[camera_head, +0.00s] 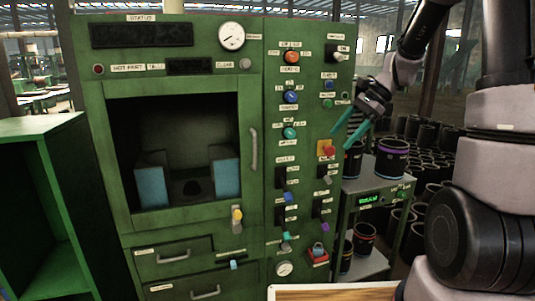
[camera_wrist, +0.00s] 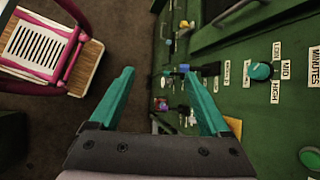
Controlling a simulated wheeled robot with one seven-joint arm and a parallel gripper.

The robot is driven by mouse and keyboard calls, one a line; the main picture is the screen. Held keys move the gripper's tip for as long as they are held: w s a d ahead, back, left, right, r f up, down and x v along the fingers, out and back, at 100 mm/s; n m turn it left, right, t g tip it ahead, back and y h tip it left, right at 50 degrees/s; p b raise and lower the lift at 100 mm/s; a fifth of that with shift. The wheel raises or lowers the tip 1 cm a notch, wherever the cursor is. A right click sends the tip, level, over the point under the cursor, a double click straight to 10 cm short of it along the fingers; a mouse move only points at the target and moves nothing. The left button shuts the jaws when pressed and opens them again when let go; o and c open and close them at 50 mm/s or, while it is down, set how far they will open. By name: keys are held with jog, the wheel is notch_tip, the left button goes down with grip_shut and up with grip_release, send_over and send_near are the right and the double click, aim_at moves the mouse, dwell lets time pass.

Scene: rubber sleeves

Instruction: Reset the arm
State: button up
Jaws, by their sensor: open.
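My gripper (camera_head: 352,130) is at the right side of the green machine (camera_head: 255,140), in front of its control panel and above the small side shelf. Its two teal fingers are apart with nothing between them. In the wrist view my gripper (camera_wrist: 170,95) also shows open and empty, with the panel's knobs and switches beyond the right finger. I cannot tell whether a finger touches the panel. My arm reaches in from the upper right in the head view.
Black sleeves with a purple band (camera_head: 392,150) and a red band (camera_head: 365,232) stand on the side shelf (camera_head: 365,187). Many black sleeves pile behind it. An empty green cabinet (camera_head: 60,200) is at left. A pink-framed item (camera_wrist: 45,45) lies left in the wrist view.

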jog(key=s+d+r+n+t+h, duration=0.1)
jog(key=s+r+n+t+h, duration=0.1)
jog(key=s+r, duration=0.4)
jog(key=s+d+r+n+t+h, duration=0.1)
jog(key=s+r+n+t+h, duration=0.2)
jog(key=s, duration=1)
notch_tip(320, 180, up, 4)
jog(key=n+t, duration=0.1)
jog(key=n, duration=0.3)
jog(key=shift+s+d+f+n+t, duration=0.15)
jog(key=shift+s+d+n+t, duration=0.15)
jog(key=shift+d, duration=0.05)
